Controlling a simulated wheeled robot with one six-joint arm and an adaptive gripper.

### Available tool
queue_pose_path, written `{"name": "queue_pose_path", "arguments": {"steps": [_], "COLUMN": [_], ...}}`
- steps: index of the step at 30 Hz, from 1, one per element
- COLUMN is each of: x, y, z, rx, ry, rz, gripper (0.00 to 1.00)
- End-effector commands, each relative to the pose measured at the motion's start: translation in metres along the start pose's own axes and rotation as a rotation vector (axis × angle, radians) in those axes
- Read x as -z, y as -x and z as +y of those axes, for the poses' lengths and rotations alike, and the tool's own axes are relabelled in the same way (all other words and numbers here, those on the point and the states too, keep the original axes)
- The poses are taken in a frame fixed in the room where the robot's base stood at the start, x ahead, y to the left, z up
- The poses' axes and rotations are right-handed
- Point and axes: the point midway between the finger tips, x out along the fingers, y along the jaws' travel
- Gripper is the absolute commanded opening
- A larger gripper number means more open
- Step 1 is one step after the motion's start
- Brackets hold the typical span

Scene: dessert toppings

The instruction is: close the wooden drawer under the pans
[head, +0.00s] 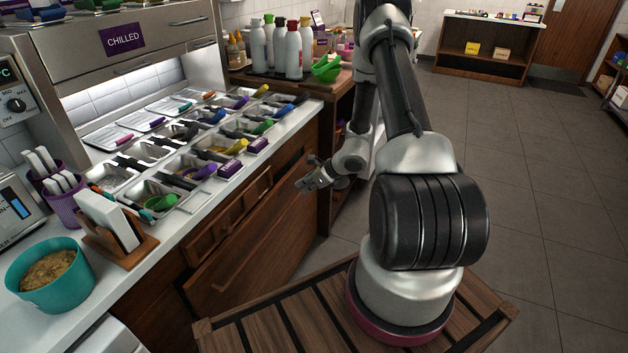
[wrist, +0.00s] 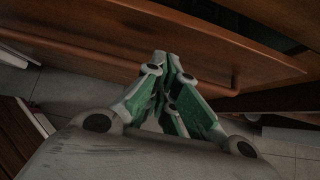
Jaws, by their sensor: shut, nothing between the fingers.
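The wooden drawer (head: 228,217) is in the brown cabinet front below the counter of metal pans (head: 180,150). Dark gaps show around its front, but how far it stands out is hard to tell in the head view. My gripper (head: 306,184) is to the right of the drawer, low beside the cabinet. In the wrist view, my gripper (wrist: 165,60) has its green-sided fingers together and empty. The fingertips point at a reddish-brown wooden front (wrist: 120,45) with a rail along its lower edge. Whether they touch it is unclear.
A white counter (head: 300,118) runs above the cabinet, with a teal tub (head: 45,278) at the near end. A wooden side stand (head: 335,100) with bottles is beyond the gripper. Grey tiled floor (head: 540,190) lies open on the right.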

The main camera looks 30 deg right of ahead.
Motion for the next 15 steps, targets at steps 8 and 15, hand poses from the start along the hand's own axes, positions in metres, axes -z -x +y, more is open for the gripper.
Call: {"name": "queue_pose_path", "arguments": {"steps": [8,15], "x": [-0.025,-0.029], "y": [-0.024,-0.027], "z": [0.000,0.000], "rx": [0.000,0.000], "ry": [0.002,-0.001], "rz": [0.000,0.000], "gripper": [0.00,0.00]}}
